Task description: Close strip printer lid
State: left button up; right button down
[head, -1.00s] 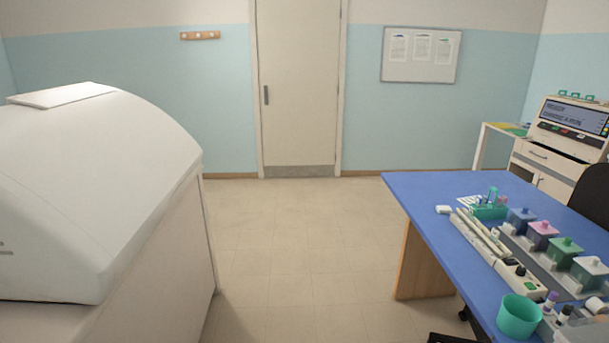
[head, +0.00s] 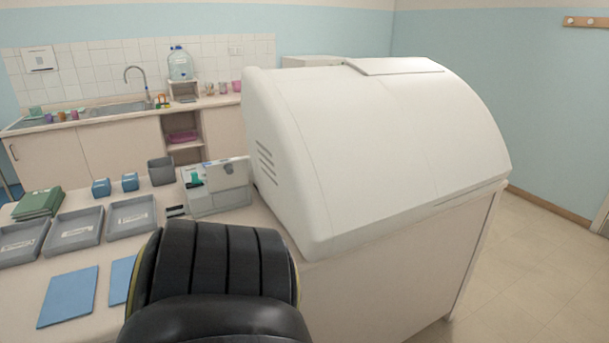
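A small grey and white tabletop device (head: 217,187), which looks like the strip printer, stands on the counter left of the large white hooded machine. A pale panel with teal and dark details shows on its top and back; I cannot tell clearly how far its lid is raised. Neither of my grippers is in the head view.
The large white hooded machine (head: 380,150) stands right beside the device. Grey trays (head: 75,230), a dark grey bin (head: 161,171), blue boxes and blue sheets (head: 68,297) lie to the left. A black ribbed shape (head: 215,265) hides the counter in front. Floor is free at right.

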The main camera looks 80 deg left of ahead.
aim_at(229, 178)
jog(key=u, duration=2.1)
